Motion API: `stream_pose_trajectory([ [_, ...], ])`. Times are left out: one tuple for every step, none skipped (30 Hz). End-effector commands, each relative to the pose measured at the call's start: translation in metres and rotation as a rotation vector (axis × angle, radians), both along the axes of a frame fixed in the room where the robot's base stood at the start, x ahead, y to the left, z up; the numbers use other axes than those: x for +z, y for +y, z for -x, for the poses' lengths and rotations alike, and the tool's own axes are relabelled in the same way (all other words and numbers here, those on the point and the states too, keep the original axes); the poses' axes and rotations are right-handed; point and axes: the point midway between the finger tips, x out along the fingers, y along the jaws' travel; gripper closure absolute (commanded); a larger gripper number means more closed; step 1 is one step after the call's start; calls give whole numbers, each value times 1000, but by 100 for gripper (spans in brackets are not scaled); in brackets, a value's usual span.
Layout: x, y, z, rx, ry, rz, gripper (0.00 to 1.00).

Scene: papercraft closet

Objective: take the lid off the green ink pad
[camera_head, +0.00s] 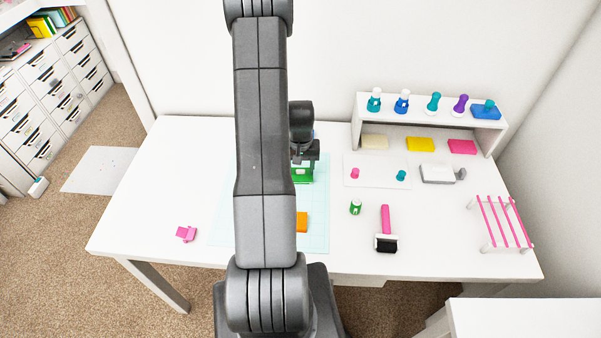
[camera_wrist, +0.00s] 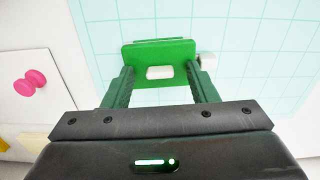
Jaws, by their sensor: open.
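The green ink pad (camera_head: 303,177) lies on the pale teal cutting mat (camera_head: 318,232), below my gripper (camera_head: 304,162). In the wrist view the pad (camera_wrist: 178,52) shows a flat green top with a white rectangle on it. My gripper (camera_wrist: 160,72) is open, with one finger near each side of the pad's near part. I cannot tell whether the fingers touch it. The seam between lid and base is not clear, and my arm and gripper hide part of the pad in the head view.
An orange block (camera_head: 302,222) lies on the mat. To the right are a green bottle (camera_head: 355,207), a pink-handled roller (camera_head: 386,230), a white board (camera_head: 377,172) with two small knobs, a shelf (camera_head: 358,118) of stamps and a pink-barred rack (camera_head: 503,222).

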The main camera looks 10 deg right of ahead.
Motion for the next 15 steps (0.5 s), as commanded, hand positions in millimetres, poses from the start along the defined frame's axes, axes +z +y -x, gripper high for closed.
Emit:
stream_pose_trajectory([
  [0, 0, 0, 0, 0, 0, 47],
  [0, 0, 0, 0, 0, 0, 47],
  [0, 0, 0, 0, -1, 0, 47],
  [0, 0, 0, 0, -1, 0, 47],
  [0, 0, 0, 0, 0, 0, 47],
  [0, 0, 0, 0, 0, 0, 51],
  [0, 0, 0, 0, 0, 0, 57],
  [0, 0, 0, 0, 0, 0, 63],
  [0, 0, 0, 0, 0, 0, 71],
  [0, 0, 0, 0, 0, 0, 77],
  [0, 0, 0, 0, 0, 0, 83],
  [0, 0, 0, 0, 0, 0, 90],
  [0, 0, 0, 0, 0, 0, 95],
  [0, 0, 0, 0, 0, 0, 95],
  [0, 0, 0, 0, 0, 0, 95],
])
